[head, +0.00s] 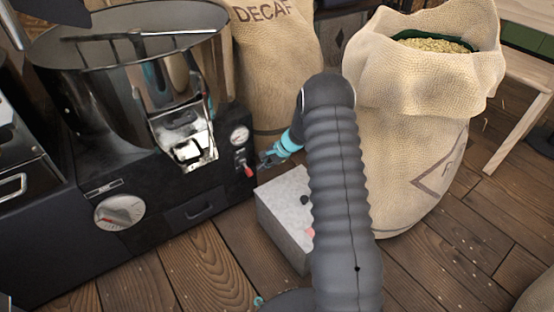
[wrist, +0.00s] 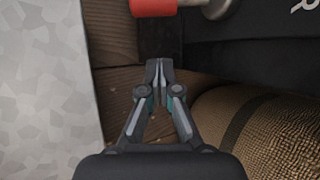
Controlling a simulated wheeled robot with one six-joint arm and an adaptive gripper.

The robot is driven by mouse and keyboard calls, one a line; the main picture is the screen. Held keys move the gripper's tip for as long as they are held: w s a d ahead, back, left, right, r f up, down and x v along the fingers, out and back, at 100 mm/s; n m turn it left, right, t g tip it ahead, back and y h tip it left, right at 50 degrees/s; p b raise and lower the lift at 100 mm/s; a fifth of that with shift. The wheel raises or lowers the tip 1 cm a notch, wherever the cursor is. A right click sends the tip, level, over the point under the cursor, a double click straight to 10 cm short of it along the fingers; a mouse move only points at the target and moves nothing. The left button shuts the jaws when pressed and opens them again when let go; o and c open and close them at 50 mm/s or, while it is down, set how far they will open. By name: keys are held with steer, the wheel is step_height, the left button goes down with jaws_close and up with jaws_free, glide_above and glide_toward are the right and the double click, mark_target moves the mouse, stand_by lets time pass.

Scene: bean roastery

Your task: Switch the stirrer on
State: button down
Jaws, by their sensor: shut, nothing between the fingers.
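The roasting machine (head: 160,190) stands at the left, with a round pan on top. A small red-tipped lever (head: 249,171) sits on the right end of its front, below a gauge (head: 239,136). In the wrist view the red grip (wrist: 154,7) shows at the top edge, partly cut off, with a metal knob (wrist: 216,8) to its right. My gripper (head: 267,158) is shut and empty, just right of the lever in the head view. In the wrist view my gripper (wrist: 159,78) points toward the red grip, with a gap between them.
A grey box (head: 285,212) stands close below my gripper; its side (wrist: 45,80) fills the left of the wrist view. A DECAF sack (head: 275,70) stands behind, and an open sack of beans (head: 400,130) at the right. A large dial (head: 119,212) is further left.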

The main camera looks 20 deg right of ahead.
mark_target(247, 169)
steer(key=s+a, duration=0.1)
steer(key=a+r, duration=0.1)
steer(key=a, duration=0.1)
steer(key=shift+s+r, duration=0.2)
steer(key=shift+s, duration=0.15)
